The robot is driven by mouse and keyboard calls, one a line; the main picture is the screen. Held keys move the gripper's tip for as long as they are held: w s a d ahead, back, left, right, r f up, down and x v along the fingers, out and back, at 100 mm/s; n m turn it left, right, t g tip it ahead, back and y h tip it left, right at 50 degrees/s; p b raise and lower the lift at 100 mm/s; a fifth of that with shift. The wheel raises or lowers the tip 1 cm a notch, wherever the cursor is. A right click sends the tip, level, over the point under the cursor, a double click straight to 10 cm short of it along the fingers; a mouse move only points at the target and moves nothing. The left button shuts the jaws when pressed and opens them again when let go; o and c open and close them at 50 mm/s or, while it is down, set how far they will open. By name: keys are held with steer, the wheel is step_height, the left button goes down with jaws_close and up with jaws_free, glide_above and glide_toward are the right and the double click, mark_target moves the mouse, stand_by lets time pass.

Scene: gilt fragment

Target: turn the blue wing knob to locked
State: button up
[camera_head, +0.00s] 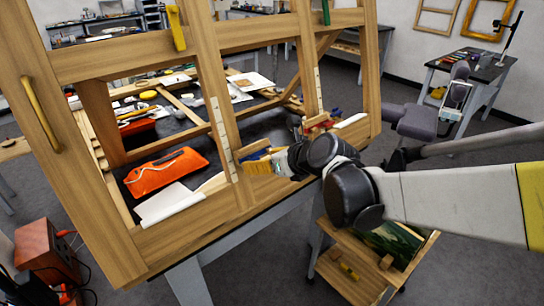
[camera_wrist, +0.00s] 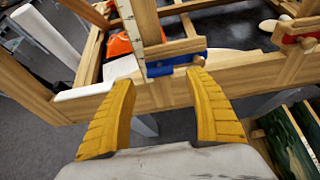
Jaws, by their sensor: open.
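The blue wing knob (camera_wrist: 178,64) shows in the wrist view as a blue piece below a short wooden bar, on the wooden frame (camera_wrist: 240,72) at the foot of a marked upright. It lies roughly level across the picture. My gripper (camera_wrist: 163,78) is open, with one yellow finger to the lower left of the knob and the other to its lower right. The knob is between and just beyond the fingertips; I cannot tell whether they touch it. In the head view my gripper (camera_head: 259,165) is at the frame's lower rail, and the knob is mostly hidden there.
A similar red piece (camera_wrist: 298,30) sits farther right on the frame. Behind the frame, an orange pouch (camera_head: 165,172) and tools lie on a dark bench. A wooden cart (camera_head: 345,277) stands below at right.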

steer(key=v, duration=0.6)
steer(key=shift+s+r, duration=0.2)
steer(key=shift+s, duration=0.05)
steer(key=shift+d, duration=0.2)
